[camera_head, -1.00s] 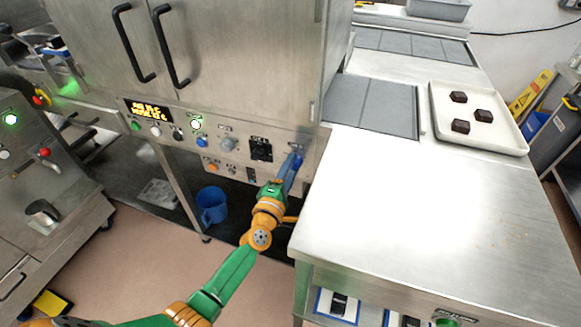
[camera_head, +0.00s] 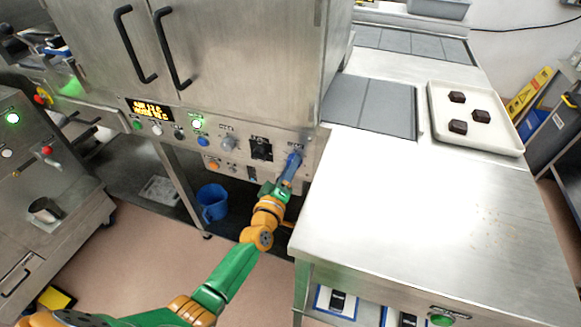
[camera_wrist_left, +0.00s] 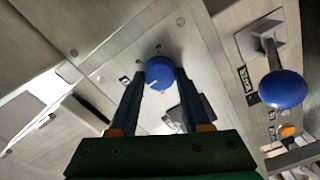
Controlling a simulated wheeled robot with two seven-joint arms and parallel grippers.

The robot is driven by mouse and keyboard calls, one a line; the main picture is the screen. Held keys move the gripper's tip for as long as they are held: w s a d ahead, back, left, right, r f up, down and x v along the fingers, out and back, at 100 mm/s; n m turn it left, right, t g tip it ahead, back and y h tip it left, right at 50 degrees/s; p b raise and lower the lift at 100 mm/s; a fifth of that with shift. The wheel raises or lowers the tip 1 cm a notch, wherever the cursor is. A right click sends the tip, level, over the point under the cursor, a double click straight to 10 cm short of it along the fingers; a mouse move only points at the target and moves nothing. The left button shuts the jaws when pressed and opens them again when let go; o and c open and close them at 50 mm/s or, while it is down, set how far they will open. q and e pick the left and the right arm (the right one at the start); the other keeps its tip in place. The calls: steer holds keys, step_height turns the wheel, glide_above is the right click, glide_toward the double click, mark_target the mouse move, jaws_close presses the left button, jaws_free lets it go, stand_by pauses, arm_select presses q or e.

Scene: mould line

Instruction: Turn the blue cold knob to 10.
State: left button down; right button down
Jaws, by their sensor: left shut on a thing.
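The blue cold knob (camera_wrist_left: 160,73) is a round dial with a pale pointer mark, on the steel control panel. In the left wrist view it sits between the fingertips of my left gripper (camera_wrist_left: 160,80), which is shut on it. In the head view the left gripper (camera_head: 291,168) reaches the right end of the panel, and the knob (camera_head: 295,158) is mostly covered by the fingers. The numbers around the dial are too small to read. My right gripper is not in view.
A blue ball-ended lever (camera_wrist_left: 283,88) stands out from the panel near the gripper. A lit display (camera_head: 149,109) and several buttons line the panel to the left. A steel table (camera_head: 420,205) with a tray of dark chocolates (camera_head: 437,125) is close on the right.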

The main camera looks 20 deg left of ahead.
arm_select(q)
steer(key=shift+r, duration=0.25)
steer(key=c, duration=0.6)
jaws_free()
steer(key=shift+a, duration=0.1)
steer(key=shift+o, duration=1.2)
steer(key=shift+w, duration=0.1)
steer(key=shift+f, duration=0.2)
steer(key=s+p, duration=0.1)
steer(key=s, duration=0.6)
steer(key=shift+a, duration=0.1)
steer(key=shift+f, duration=0.1)
